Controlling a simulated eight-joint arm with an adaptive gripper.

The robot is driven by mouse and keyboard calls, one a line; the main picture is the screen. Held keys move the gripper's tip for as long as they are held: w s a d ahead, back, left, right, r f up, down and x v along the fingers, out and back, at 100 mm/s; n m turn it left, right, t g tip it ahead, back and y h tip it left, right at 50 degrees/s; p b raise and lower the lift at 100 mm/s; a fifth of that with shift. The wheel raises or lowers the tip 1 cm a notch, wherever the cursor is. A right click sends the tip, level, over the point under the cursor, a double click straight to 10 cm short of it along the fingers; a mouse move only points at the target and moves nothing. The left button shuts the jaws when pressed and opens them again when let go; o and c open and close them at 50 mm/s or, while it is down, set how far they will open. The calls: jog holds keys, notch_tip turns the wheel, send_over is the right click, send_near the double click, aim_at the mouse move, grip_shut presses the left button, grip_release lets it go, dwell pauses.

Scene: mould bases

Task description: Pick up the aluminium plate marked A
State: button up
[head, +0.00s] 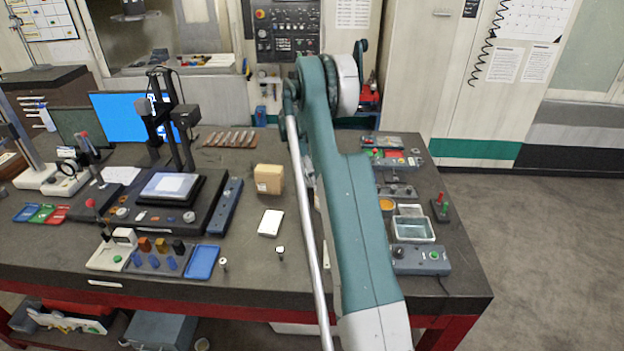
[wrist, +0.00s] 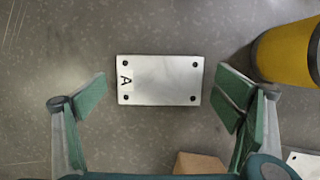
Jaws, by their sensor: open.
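The aluminium plate marked A (wrist: 160,80) lies flat on the grey tabletop in the wrist view. It is a pale rectangle with a dark hole near each corner and a black A at its left end. My gripper (wrist: 162,95) is open, with one green-padded finger to the left of the plate and one to the right. The fingers show clear gaps to the plate's short ends, and nothing is held. How high the fingers are above the table is hard to tell. In the head view I cannot make out this plate or my fingertips; my arm blocks much of that area.
A yellow cylindrical thing (wrist: 285,52) stands close beyond the right finger. A tan block (wrist: 200,163) and another pale plate (wrist: 304,164) lie near the bottom edge. In the head view, a fixture (head: 165,195) stands left and a blue-grey control box (head: 420,260) right.

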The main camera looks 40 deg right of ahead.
jog(key=shift+c, duration=0.2)
jog(key=c, duration=1.2)
jog(key=shift+r, duration=0.2)
jog(key=shift+r+b, duration=0.35)
jog(key=shift+r, duration=4.5)
